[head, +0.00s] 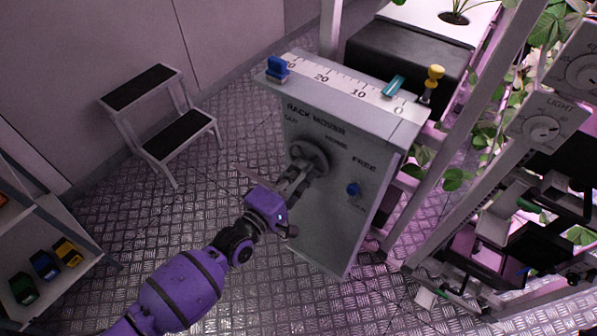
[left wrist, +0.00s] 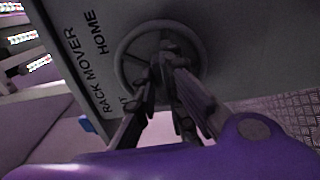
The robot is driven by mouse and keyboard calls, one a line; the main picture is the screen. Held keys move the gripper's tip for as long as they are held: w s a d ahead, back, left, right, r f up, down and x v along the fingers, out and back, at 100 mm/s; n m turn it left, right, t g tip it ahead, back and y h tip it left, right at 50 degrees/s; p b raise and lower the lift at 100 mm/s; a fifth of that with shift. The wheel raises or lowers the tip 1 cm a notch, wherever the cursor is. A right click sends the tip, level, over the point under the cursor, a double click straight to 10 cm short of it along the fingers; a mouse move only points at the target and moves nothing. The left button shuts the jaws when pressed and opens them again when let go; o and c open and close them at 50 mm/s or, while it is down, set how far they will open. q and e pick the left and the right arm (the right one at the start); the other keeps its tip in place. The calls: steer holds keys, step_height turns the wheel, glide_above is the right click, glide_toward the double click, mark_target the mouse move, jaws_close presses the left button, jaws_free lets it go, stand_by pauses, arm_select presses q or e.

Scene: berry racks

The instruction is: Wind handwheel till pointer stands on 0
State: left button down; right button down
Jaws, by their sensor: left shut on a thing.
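The handwheel (head: 312,152) is a dark grey wheel on the front of the grey RACK MOVER box (head: 330,215). My left gripper (head: 299,177) is shut on it from the lower left. In the left wrist view the fingertips (left wrist: 165,65) meet at the handwheel (left wrist: 122,50), over its middle and lower part; exactly which part they hold is hidden. The teal pointer (head: 393,86) stands on the white scale (head: 340,83) on top of the box, between the 10 and 0 marks. My right gripper is not in view.
A blue knob (head: 353,189) is on the box front near FREE. Plant racks (head: 460,150) crowd the right. A step stool (head: 160,120) stands on the left floor.

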arm_select(q)
steer(key=m, duration=0.8)
steer(key=m+p, duration=0.1)
steer(key=m, duration=1.6)
steer(key=shift+w+a+f, duration=0.15)
steer(key=shift+w+a, duration=0.05)
steer(key=shift+a, duration=0.15)
steer(key=c, duration=1.8)
jaws_free()
steer(key=shift+c, duration=0.2)
steer(key=v, duration=1.2)
